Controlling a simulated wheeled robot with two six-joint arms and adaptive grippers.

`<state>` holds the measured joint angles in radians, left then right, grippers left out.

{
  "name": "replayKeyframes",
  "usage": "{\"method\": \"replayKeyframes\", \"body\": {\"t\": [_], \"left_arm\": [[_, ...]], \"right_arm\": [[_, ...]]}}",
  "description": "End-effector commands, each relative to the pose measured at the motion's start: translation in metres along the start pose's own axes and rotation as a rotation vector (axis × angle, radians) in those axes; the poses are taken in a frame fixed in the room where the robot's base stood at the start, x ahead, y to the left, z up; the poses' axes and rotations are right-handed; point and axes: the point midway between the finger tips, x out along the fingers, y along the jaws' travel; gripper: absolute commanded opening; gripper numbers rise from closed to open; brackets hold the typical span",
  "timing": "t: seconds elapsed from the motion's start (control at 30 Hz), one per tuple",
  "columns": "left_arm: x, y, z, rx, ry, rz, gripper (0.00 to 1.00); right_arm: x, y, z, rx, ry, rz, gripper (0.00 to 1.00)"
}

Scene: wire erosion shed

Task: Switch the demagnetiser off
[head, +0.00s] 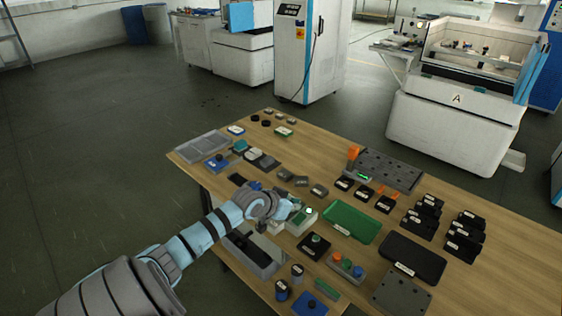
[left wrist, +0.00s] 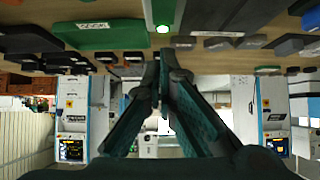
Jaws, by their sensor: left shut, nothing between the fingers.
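My left gripper (head: 288,207) reaches over the table from the left, shut and empty, close to a pale box (head: 301,221) with a lit green lamp. I take this box for the demagnetiser, but its label is not readable. The gripper and forearm hide part of the box. In the left wrist view the picture is upside down: the closed fingertips (left wrist: 160,58) point towards the box, and the lit green lamp (left wrist: 162,29) shows just beyond them. I cannot tell whether the fingertips touch the box. My right gripper is not in view.
Right of the box lie a green tray (head: 351,223) and a black tray (head: 412,258). A black box with a green button (head: 314,246) and a button panel (head: 346,267) stand in front. A grey open bin (head: 250,256) is near the front edge.

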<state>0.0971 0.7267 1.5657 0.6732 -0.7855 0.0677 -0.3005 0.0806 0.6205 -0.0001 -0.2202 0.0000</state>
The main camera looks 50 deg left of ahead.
Motion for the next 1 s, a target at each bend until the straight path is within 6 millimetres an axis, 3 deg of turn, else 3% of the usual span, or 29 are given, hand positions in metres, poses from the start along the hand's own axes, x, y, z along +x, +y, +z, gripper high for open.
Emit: {"method": "replayKeyframes", "body": {"t": [0.2, 0.4, 0.77, 1.0], "left_arm": [[-0.051, 0.001, 0.003, 0.006, -0.004, 0.002, 0.00], [-0.075, 0.001, 0.005, 0.002, -0.003, 0.001, 0.00], [-0.076, 0.002, 0.007, -0.001, -0.001, 0.003, 0.00], [-0.064, -0.001, 0.004, 0.006, 0.036, 0.000, 0.00]], "right_arm": [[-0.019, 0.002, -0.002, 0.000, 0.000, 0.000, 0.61], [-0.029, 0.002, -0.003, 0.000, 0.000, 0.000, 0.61], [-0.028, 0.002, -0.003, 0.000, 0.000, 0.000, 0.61], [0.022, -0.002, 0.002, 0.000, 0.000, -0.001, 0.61]]}}
